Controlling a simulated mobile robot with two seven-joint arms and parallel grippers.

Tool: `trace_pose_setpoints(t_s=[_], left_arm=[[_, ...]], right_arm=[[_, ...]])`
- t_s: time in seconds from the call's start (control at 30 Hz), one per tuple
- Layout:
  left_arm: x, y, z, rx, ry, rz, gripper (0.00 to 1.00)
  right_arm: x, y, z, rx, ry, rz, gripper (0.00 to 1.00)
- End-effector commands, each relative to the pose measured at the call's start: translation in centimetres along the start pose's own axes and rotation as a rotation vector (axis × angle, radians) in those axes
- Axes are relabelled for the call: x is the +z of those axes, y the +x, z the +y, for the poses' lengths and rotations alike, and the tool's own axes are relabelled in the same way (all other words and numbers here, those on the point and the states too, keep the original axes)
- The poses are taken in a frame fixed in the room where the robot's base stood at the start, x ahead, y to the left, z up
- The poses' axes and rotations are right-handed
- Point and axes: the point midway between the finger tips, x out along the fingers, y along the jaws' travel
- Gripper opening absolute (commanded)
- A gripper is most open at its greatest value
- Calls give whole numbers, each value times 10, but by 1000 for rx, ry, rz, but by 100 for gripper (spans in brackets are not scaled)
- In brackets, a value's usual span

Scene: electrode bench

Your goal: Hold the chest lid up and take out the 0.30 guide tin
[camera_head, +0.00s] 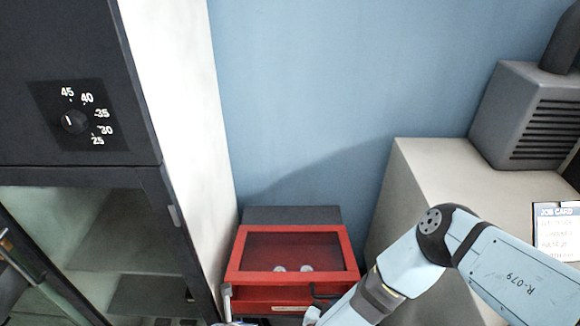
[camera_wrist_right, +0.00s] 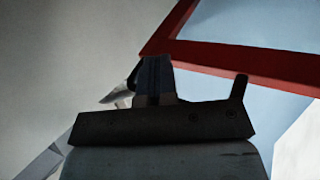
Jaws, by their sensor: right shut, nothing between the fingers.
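The red chest (camera_head: 252,306) stands against the wall at the bottom middle of the head view. Its red-framed lid (camera_head: 234,264) has a dark see-through panel. Two small pale round tins (camera_head: 306,268) show through the panel; I cannot read their sizes. My right gripper (camera_wrist_right: 155,75) is shut and empty, near the chest's front right. In the wrist view the lid's red frame (camera_wrist_right: 240,62) is beyond and above the fingers, with no clear contact. A pale grey part (camera_head: 227,297) at the chest's front left may be my left gripper; its jaws cannot be made out.
A dark cabinet with a dial (camera_head: 74,122) and a white side wall (camera_head: 180,100) stands close on the left. A pale block (camera_head: 425,180) bounds the chest on the right, with a grey vented unit (camera_head: 530,115) and a job card (camera_head: 556,230).

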Motion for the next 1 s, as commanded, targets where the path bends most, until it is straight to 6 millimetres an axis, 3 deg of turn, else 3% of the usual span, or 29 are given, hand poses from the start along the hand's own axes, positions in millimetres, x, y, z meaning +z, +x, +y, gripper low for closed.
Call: trace_pose_setpoints(t_s=[0.2,0.47,0.8,1.0], left_arm=[[0,0,0,0,0,0,21],[0,0,0,0,0,0,21],[0,0,0,0,0,0,21],[0,0,0,0,0,0,21]], right_arm=[[20,0,2,1,1,3,0],[30,1,3,1,1,2,0],[62,4,5,1,1,1,0],[68,6,5,0,2,3,0]])
